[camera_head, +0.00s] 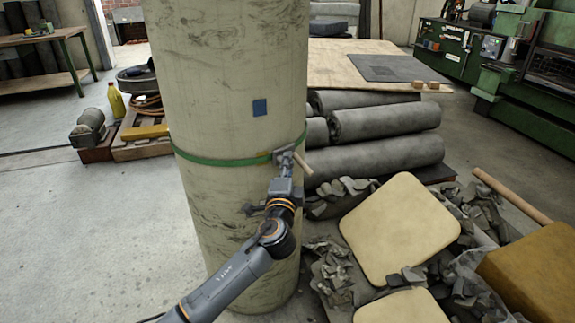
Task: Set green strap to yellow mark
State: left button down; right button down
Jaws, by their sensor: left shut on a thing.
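A tall, pale, upright roll (222,80) stands in the middle, with a green strap (225,162) around it at mid-height. A blue square mark (260,107) is on the roll above the strap. A small, dull yellow patch (262,153) shows at the strap's upper edge, just left of my gripper; it is too small to make out well. My left gripper (284,156) is at the strap's right front, shut on what looks like its tensioner with a tan handle (303,163). The fingers hide most of the tensioner. My right gripper is out of view.
Grey rolls (385,122) lie stacked behind at the right. Scrap pieces (340,195), a tan cushion-like pad (400,228) and a brown block (535,275) crowd the right front. A pallet (140,150) stands at the left. The floor at the left front is clear.

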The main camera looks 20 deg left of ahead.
pick_arm(q)
jog(key=shift+r, duration=0.1)
jog(key=c, duration=1.3)
grip_release()
jog(key=v, duration=1.2)
